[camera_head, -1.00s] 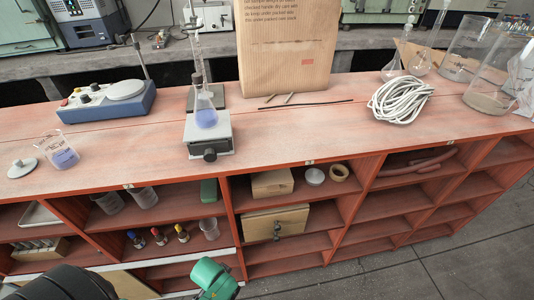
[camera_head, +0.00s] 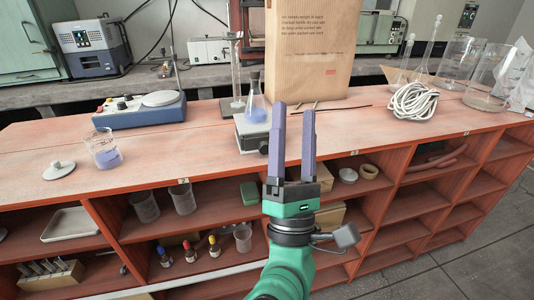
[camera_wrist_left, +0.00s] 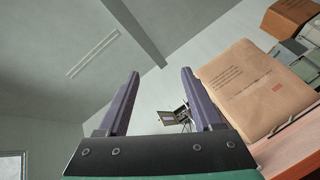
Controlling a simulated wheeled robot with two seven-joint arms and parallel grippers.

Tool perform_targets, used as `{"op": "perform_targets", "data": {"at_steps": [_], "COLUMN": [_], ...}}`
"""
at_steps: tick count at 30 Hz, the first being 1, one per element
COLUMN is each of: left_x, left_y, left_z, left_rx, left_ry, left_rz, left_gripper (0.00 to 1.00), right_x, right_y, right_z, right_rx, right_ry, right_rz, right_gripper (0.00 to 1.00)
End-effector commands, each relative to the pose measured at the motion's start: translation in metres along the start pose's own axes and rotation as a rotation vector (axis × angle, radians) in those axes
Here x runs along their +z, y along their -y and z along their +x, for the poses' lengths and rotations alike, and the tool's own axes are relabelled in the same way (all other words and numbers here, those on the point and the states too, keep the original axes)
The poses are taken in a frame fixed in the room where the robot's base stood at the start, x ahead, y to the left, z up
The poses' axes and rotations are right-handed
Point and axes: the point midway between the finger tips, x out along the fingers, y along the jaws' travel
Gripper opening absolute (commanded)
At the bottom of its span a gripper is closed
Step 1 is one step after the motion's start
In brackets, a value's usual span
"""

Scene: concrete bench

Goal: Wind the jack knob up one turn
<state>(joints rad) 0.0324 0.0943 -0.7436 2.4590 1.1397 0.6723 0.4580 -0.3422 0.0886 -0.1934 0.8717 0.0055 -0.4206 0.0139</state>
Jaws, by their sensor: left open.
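The grey lab jack (camera_head: 245,137) stands on the red bench top with a conical flask of blue liquid (camera_head: 256,108) on its plate. Its dark front knob (camera_head: 264,149) is partly hidden behind my left finger. My left gripper (camera_head: 294,108) is open and empty, its two purple fingers pointing up in the head view, just right of the jack and apart from it as far as I can tell. The left wrist view shows the open fingers (camera_wrist_left: 160,74) against the wall and ceiling; the jack is not seen there. My right gripper is not in view.
A glass burette on a stand (camera_head: 233,80) rises beside the flask. A large paper bag (camera_head: 310,50) stands behind. A blue stirrer (camera_head: 140,112) and a beaker (camera_head: 104,150) are left; a white cable coil (camera_head: 413,101) and glassware are right. Open shelves lie below the bench edge.

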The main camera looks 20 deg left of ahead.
Motion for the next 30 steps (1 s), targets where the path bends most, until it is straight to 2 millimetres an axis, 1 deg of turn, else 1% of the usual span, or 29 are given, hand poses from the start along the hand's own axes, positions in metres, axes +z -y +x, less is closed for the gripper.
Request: {"op": "perform_targets", "data": {"at_steps": [1, 2, 3, 5, 6, 9, 11, 13, 14, 17, 27, 30], "left_x": [-0.011, -0.020, -0.031, -0.042, -0.047, -0.051, -0.052, -0.055, -0.057, -0.070, -0.138, -0.153], "left_y": [-0.005, -0.004, 0.002, 0.017, 0.026, 0.044, 0.050, 0.053, 0.054, 0.059, 0.087, 0.094], "left_z": [-0.002, -0.007, -0.018, -0.040, -0.057, -0.093, -0.107, -0.113, -0.113, -0.104, -0.053, -0.042], "left_rx": [0.041, 0.052, 0.055, 0.038, 0.021, -0.024, -0.044, -0.051, -0.052, -0.049, -0.047, -0.048], "left_ry": [-0.149, -0.252, -0.386, -0.574, -0.683, -0.883, -0.951, -0.988, -0.993, -0.993, -0.991, -0.992], "left_rz": [-0.166, -0.263, -0.377, -0.509, -0.570, -0.647, -0.659, -0.663, -0.662, -0.657, -0.653, -0.655], "left_gripper": [0.67, 0.67, 0.67, 0.67, 0.67, 0.67, 0.67, 0.67, 0.67, 0.67, 0.67, 0.67], "right_x": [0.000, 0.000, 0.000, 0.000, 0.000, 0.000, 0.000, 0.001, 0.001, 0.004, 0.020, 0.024], "right_y": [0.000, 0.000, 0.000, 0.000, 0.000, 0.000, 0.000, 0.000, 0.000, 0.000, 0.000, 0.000], "right_z": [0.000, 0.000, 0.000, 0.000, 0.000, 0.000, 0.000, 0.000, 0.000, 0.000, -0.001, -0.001], "right_rx": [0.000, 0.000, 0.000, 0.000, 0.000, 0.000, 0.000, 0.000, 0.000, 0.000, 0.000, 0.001], "right_ry": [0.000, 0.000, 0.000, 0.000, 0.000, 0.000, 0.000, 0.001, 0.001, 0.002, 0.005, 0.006], "right_rz": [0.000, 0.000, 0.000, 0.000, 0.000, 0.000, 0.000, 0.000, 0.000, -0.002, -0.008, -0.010], "right_gripper": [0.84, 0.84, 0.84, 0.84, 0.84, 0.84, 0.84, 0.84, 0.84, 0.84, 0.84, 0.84]}}
